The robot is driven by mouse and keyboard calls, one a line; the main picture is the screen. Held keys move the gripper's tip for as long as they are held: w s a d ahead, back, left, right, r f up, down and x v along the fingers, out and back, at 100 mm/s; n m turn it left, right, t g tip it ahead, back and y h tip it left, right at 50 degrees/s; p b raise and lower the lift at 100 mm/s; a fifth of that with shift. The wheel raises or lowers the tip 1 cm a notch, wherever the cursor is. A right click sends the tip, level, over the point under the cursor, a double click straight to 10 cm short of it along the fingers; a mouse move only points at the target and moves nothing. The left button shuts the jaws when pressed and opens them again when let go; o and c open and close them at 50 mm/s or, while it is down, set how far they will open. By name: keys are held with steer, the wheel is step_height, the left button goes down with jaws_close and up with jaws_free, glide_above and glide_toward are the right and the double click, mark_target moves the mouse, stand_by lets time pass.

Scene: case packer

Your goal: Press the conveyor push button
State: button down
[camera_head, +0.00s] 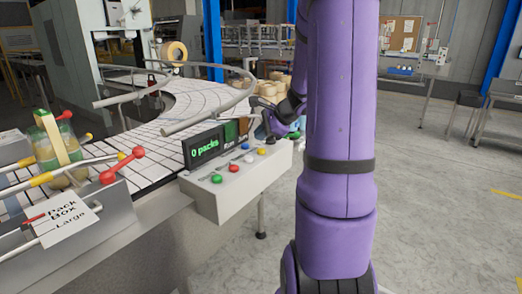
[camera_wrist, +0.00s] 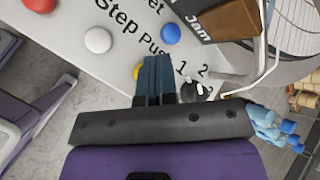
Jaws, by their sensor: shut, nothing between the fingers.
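The conveyor control panel (camera_head: 236,183) is a light grey box with several coloured buttons and a display reading "0 packs". The yellow button (camera_head: 262,151) is at its right end, and the word "Push" is printed near it. In the wrist view the yellow button (camera_wrist: 138,73) is partly hidden behind my fingers. My gripper (camera_wrist: 158,60) is shut and empty, its tips over the panel beside the yellow button. I cannot tell if they touch it. In the head view my gripper (camera_head: 268,128) is partly hidden by my purple arm.
A white button (camera_wrist: 98,40), a blue button (camera_wrist: 170,34) and a black selector knob (camera_wrist: 193,89) are close to my fingers. A metal guide rail (camera_wrist: 262,60) curves beside the panel. A blue-capped object (camera_wrist: 275,128) is at the right. Open floor (camera_head: 430,200) lies to the right.

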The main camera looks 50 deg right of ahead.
mark_target(261, 151)
steer(key=shift+f, duration=0.85)
steer(key=shift+f, duration=0.15)
stand_by(1.4)
steer(key=shift+f, duration=0.25)
